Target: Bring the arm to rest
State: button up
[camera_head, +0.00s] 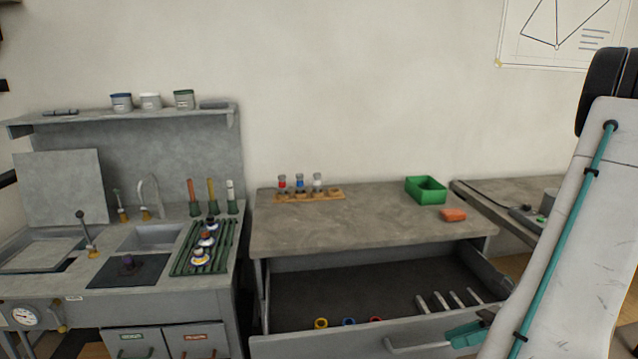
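My arm fills the right edge as a large white, scuffed link with a teal cable along it. At its lower left, teal parts that look like the end of my gripper (464,334) show in front of the open drawer (300,347), close to the right end of its handle (420,346). The arm link hides the rest of my gripper. I cannot tell whether it touches the handle, or whether it is open or shut.
The drawer juts out below the workbench (350,222), holding coloured rings and several metal bars. On the bench are a vial rack (308,195), a green bin (426,189) and an orange block (453,214). A sink counter (190,285) stands left; another table (490,205) is right.

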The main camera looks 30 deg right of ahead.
jog(key=w+a+r+n+g+h, duration=0.3)
jog(key=a+r+n+g, duration=0.25)
jog(key=a+n, duration=0.2)
jog(key=w+a+r+n+g+h, duration=0.35)
jog(key=a+r+n, duration=0.25)
jog(key=n, duration=0.3)
jog(key=s+a+r+n+t+h, duration=0.3)
jog(key=a+r+n+h, duration=0.2)
jog(key=n, duration=1)
jog(key=shift+s+a+r+h, duration=0.35)
jog(key=shift+a+r, duration=1.55)
jog(key=shift+a, duration=0.6)
